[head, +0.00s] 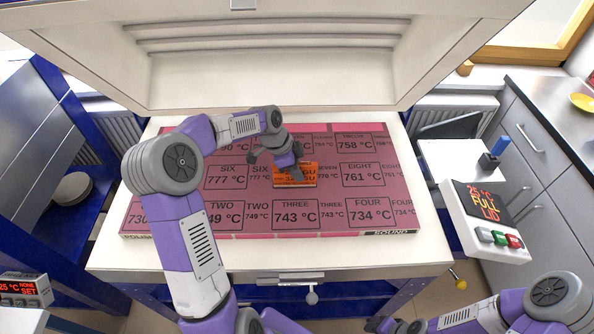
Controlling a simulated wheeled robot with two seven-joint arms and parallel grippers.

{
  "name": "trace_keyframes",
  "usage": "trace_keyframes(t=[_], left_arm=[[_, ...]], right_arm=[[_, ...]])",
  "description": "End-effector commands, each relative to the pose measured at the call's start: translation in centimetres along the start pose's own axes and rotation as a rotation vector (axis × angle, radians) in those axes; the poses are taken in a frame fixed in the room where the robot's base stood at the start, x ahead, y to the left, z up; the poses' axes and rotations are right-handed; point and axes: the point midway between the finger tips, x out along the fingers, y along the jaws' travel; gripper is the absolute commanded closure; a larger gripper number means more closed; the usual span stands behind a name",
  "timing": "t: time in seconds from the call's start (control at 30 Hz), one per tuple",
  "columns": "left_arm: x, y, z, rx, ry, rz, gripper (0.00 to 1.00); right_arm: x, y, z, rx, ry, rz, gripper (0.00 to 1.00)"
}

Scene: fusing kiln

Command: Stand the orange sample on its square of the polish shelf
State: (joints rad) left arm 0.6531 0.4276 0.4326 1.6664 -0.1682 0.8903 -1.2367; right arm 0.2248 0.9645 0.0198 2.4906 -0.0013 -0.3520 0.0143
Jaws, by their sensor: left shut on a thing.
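The orange sample (296,177) is a small orange plate with dark writing. It is at my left gripper's tips, over the middle row of the red shelf (330,222), between the squares marked SIX and EIGHT. My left gripper (288,168) is shut on it from above and behind. The square under the sample is mostly hidden by the sample and gripper; I cannot tell whether the sample touches the shelf. The shelf's squares carry number words and temperatures, and its front edge reads SOUND. My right gripper (385,325) shows only partly at the bottom edge.
The raised white kiln lid (270,80) stands over the back of the shelf. A control box (488,215) with a lit display and buttons is at the right. Another display box (25,290) is at lower left.

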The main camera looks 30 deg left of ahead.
Motion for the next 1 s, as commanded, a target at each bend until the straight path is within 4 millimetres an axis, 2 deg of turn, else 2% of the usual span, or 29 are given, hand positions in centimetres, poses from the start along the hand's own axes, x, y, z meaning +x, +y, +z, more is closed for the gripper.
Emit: trace_keyframes(t=[0.23,0.27,0.4,0.77,0.87,1.0], left_arm=[[0.2,0.0,0.1,0.0,0.0,-0.002,1.0],[0.2,0.0,0.1,0.0,0.0,0.0,0.74],[0.2,0.0,0.1,0.0,0.0,0.0,0.53],[-0.4,0.0,-0.1,0.0,0.0,-0.001,0.53],[-1.7,-0.1,-0.1,-0.002,-0.001,-0.004,0.53],[-4.8,-0.1,-0.1,-0.002,-0.001,-0.006,0.53]], right_arm=[[0.2,0.1,0.0,0.0,0.0,0.0,0.57],[0.1,0.1,0.0,0.0,0.0,0.0,0.57],[0.1,0.0,0.0,0.0,0.0,0.0,0.57],[-0.2,-0.1,0.0,0.0,0.0,0.0,0.57],[-0.5,-0.2,0.0,0.0,0.0,0.0,0.57],[-1.2,-0.5,0.1,0.0,0.0,0.0,0.57]])
